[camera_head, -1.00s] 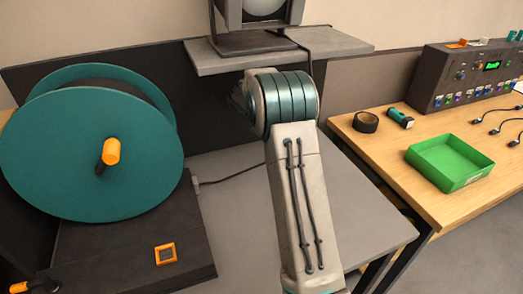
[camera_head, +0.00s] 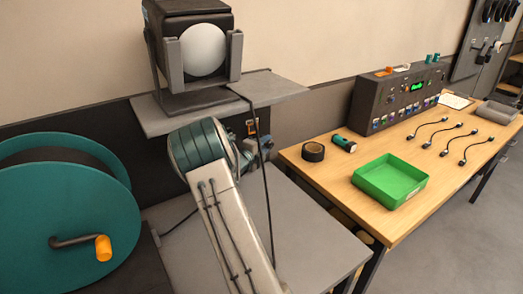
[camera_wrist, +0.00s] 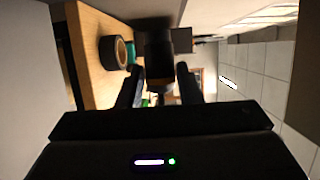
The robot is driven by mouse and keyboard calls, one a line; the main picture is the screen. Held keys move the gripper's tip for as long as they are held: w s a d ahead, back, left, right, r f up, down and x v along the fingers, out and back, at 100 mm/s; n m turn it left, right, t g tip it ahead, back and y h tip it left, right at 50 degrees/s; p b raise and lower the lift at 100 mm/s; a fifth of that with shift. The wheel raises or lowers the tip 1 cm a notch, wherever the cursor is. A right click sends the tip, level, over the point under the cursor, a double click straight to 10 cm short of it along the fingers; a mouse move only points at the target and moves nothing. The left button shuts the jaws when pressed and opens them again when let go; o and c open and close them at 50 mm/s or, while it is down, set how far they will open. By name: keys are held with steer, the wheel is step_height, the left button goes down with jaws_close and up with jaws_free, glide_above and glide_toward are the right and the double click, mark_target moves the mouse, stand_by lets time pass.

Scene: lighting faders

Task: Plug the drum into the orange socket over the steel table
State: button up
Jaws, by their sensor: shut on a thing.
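The teal cable drum (camera_head: 60,215) stands at the left in the head view, with an orange crank handle (camera_head: 103,248) on its face. An orange-framed socket (camera_head: 252,126) is on the dark panel behind the steel table (camera_head: 300,222). My gripper (camera_head: 262,148) is in front of the panel, a little right of and below the socket in the picture, partly behind my arm. In the wrist view my gripper (camera_wrist: 158,86) is shut on a dark plug (camera_wrist: 158,58) that sits between its fingers. The plug and socket look apart; the exact gap is unclear.
A shelf (camera_head: 275,85) with a lamp (camera_head: 200,50) juts out above the socket. The wooden bench (camera_head: 330,185) at the right holds a green tray (camera_head: 390,180), tape (camera_head: 313,152) and a control desk (camera_head: 400,97).

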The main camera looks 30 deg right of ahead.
steer(key=shift+w+d+r+n+t, duration=0.2)
steer(key=shift+w+d+n+t, duration=0.05)
steer(key=shift+w+n+t, duration=0.1)
steer(key=shift+w, duration=2.6)
steer(key=shift+p, duration=0.4)
steer(key=shift+w+p, duration=0.65)
steer(key=shift+w, duration=0.25)
steer(key=shift+w+a+r+p, duration=0.1)
steer(key=shift+w+r+p, duration=0.1)
steer(key=shift+p, duration=0.1)
stand_by(0.5)
steer(key=o, duration=0.7)
steer(key=shift+c, duration=0.2)
steer(key=o, duration=0.4)
steer(key=shift+w+f, duration=0.1)
steer(key=shift+f, duration=0.05)
